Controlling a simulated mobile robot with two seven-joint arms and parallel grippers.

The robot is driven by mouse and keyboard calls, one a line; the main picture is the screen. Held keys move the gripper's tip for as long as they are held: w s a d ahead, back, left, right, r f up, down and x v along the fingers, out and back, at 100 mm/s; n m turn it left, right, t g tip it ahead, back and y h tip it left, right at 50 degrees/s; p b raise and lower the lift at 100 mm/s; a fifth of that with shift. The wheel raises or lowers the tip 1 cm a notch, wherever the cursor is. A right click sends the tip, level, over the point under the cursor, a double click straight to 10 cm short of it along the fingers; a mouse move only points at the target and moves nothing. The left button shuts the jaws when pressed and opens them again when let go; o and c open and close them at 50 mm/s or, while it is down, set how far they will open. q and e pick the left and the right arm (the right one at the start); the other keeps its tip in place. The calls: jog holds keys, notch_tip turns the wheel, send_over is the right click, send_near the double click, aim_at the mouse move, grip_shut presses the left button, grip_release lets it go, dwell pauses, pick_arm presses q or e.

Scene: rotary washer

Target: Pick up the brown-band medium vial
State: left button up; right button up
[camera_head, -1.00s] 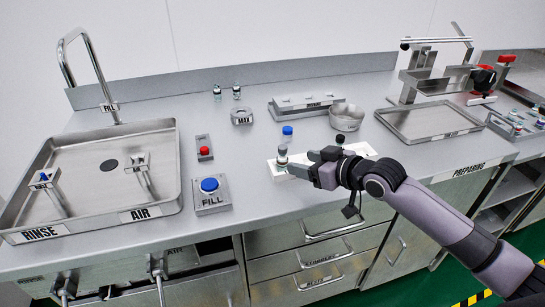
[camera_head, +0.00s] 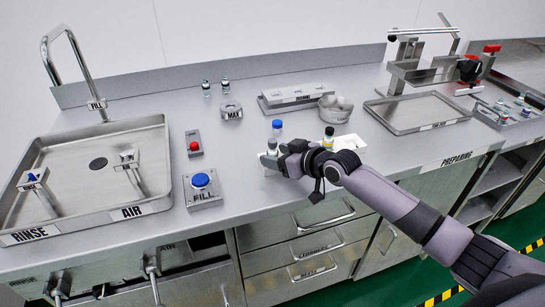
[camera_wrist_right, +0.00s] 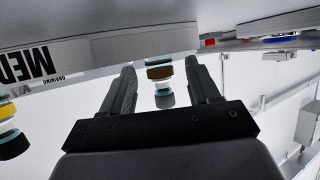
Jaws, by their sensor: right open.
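The brown-band vial (camera_wrist_right: 160,72) shows in the right wrist view, with a brown band and a dark grey end. It stands between the two fingers of my right gripper (camera_wrist_right: 160,64), which are open with gaps visible on both sides. In the head view my right gripper (camera_head: 272,163) is low at the left end of a white holder (camera_head: 352,144). A grey-topped vial (camera_head: 272,147) shows just above its fingers there; its lower part is hidden. My left gripper is not in view.
A yellow-band vial (camera_head: 328,136) stands at the holder's right part and also shows in the wrist view (camera_wrist_right: 9,132). A blue-capped vial (camera_head: 277,127) stands just behind the gripper. The FILL button box (camera_head: 203,190) and sink (camera_head: 160,150) lie to the left.

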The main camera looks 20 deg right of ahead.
jog(key=c, duration=1.1)
jog(key=shift+r, duration=0.1)
